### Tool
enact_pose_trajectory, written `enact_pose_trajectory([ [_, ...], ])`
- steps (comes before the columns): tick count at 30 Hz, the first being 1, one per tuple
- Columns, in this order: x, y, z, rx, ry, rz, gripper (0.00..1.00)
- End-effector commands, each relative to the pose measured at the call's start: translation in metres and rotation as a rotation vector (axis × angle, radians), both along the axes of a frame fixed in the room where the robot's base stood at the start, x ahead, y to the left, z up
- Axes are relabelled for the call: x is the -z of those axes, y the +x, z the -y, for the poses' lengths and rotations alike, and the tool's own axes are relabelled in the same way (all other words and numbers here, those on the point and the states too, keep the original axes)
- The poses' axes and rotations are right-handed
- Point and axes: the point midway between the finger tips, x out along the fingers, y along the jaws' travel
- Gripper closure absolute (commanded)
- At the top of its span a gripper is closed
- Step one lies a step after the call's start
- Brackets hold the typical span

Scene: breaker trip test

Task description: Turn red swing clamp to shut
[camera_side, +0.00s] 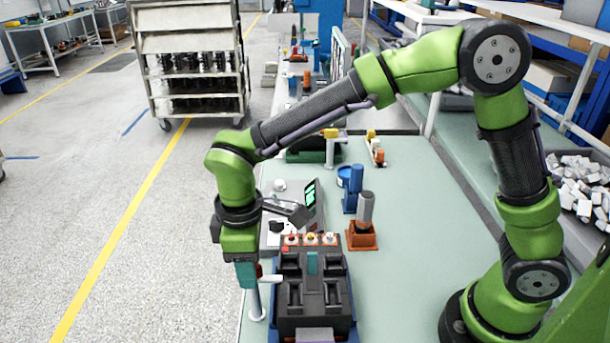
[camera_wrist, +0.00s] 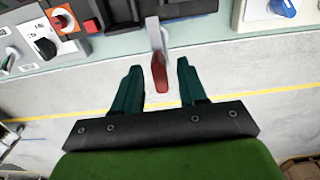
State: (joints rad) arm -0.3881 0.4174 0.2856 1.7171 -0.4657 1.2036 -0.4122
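The red swing clamp shows in the wrist view as a red grip (camera_wrist: 161,80) on a pale grey arm (camera_wrist: 155,35). In the side view its pale arm (camera_side: 271,279) points right toward the dark test fixture (camera_side: 313,322), and a sliver of red shows beside my fingers. A pale post (camera_side: 256,304) stands below it. My gripper (camera_wrist: 158,68) is open, with the red grip between its two teal fingers and visible gaps on both sides. In the side view my gripper (camera_side: 247,275) points down at the fixture's left; its fingers partly hide the clamp.
A tester with a green screen (camera_side: 310,193) stands behind the fixture. An orange-based grey cylinder (camera_side: 364,210) and a blue part (camera_side: 354,185) stand behind it to the right. The green bench top (camera_side: 415,220) is clear further right. The bench's left edge runs close by my gripper.

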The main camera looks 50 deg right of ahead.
Motion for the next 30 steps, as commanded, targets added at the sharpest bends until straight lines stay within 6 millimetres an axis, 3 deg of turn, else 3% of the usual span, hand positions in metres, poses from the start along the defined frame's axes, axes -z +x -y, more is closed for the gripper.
enact_pose_trajectory([
  [11, -0.008, 0.001, 0.000, 0.001, 0.001, 0.002, 0.58],
  [14, -0.023, 0.001, 0.000, 0.002, 0.002, 0.003, 0.58],
  [30, -0.145, 0.000, 0.000, 0.002, 0.003, 0.003, 0.58],
])
